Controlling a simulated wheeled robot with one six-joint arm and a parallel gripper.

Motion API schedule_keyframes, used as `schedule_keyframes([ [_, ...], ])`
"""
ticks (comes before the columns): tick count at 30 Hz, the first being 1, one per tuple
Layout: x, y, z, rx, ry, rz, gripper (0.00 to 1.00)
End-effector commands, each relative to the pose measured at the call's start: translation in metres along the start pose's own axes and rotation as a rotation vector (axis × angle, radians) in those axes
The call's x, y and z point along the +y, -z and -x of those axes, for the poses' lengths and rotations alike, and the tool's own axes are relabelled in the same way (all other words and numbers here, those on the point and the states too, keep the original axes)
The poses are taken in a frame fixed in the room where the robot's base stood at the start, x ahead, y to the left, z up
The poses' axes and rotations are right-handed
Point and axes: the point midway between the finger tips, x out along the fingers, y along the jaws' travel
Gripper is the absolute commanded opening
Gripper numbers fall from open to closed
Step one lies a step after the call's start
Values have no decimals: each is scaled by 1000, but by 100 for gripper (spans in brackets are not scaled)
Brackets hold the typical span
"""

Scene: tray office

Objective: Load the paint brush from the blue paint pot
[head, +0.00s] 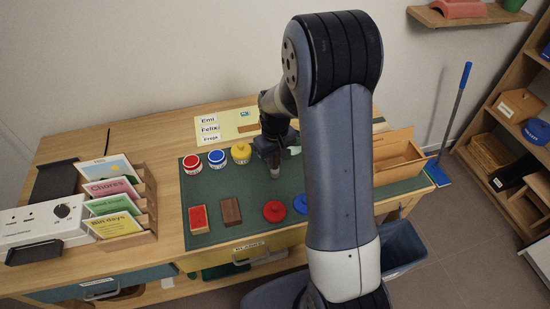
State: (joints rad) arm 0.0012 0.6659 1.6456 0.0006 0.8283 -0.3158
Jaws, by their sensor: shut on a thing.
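The blue paint pot (217,159) stands on the green mat in the head view, between the red paint pot (192,164) and the yellow paint pot (241,153). My gripper (273,154) is to the right of the yellow pot, pointing down over the mat. It is shut on the paint brush (275,171), which shows as a short pale grey piece hanging roughly upright below the jaws. My arm hides part of the gripper and the brush's finer detail. The brush is apart from the blue pot.
A red block (199,219), a brown block (231,211), a red lid (274,211) and a blue lid (301,204) lie on the mat's front part. A wooden box (398,158) stands right, a card rack (148,200) left. Mat between pots and blocks is clear.

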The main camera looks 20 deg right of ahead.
Motion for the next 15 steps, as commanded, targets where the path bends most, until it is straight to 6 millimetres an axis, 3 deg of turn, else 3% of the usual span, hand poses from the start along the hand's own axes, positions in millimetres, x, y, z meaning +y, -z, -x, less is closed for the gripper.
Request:
schedule_keyframes([
  [3, 0, 0, -4, 0, 0, 0, 0],
  [4, 0, 0, -3, 0, 0, 0, 23],
  [6, 0, 0, -2, 0, 0, 0, 29],
  [11, 0, 0, -2, 0, 0, 0, 42],
  [15, 0, 0, -2, 0, 0, 0, 43],
])
